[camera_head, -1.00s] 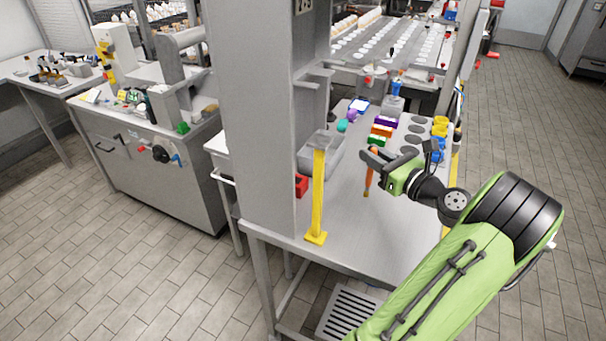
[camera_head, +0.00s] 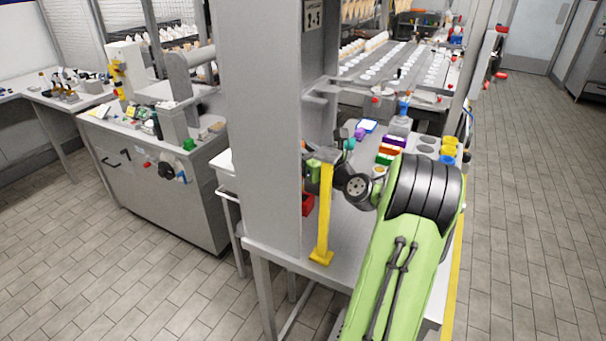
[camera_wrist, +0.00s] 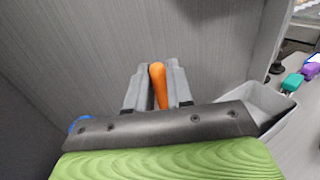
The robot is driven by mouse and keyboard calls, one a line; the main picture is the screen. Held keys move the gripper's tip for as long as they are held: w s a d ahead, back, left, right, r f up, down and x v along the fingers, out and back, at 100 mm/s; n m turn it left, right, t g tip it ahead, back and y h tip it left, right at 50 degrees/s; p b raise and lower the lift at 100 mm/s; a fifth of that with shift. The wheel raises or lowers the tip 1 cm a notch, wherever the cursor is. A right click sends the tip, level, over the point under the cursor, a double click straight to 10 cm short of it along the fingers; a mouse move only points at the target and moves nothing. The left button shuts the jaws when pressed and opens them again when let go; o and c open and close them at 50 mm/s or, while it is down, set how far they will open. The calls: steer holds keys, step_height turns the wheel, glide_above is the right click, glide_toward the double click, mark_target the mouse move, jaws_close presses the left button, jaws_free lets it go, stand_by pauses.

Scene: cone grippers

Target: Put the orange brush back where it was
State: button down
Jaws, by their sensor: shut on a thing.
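The orange brush (camera_wrist: 158,84) shows in the wrist view as a rounded orange handle between the two grey fingers of my gripper (camera_wrist: 156,76). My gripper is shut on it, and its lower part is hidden. In the head view my gripper (camera_head: 314,172) is beside the grey column, partly behind the yellow post, and the brush is not visible there. A grey bin (camera_wrist: 281,106) lies to the right of the fingers in the wrist view. I cannot tell whether the brush touches anything else.
The grey column (camera_head: 265,130) stands close to my gripper. The yellow post (camera_head: 323,215) stands on the table (camera_head: 350,235) in front, with a red box (camera_head: 308,204) beside it. Coloured blocks and yellow cups (camera_head: 448,150) are at the table's right back.

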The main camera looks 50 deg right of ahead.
mark_target(303, 181)
step_height(303, 181, down, 7)
steer(key=b, duration=0.3)
steer(key=shift+f+b, duration=0.15)
steer(key=shift+b, duration=0.25)
steer(key=c, duration=1)
jaws_free()
steer(key=shift+d, duration=0.1)
steer(key=shift+r, duration=0.2)
steer(key=s, duration=0.4)
steer(key=s+a, duration=0.1)
steer(key=s, duration=0.3)
steer(key=s+a+p, duration=0.1)
steer(key=s, duration=0.2)
steer(key=shift+s+a, duration=0.15)
steer(key=shift+s, duration=0.25)
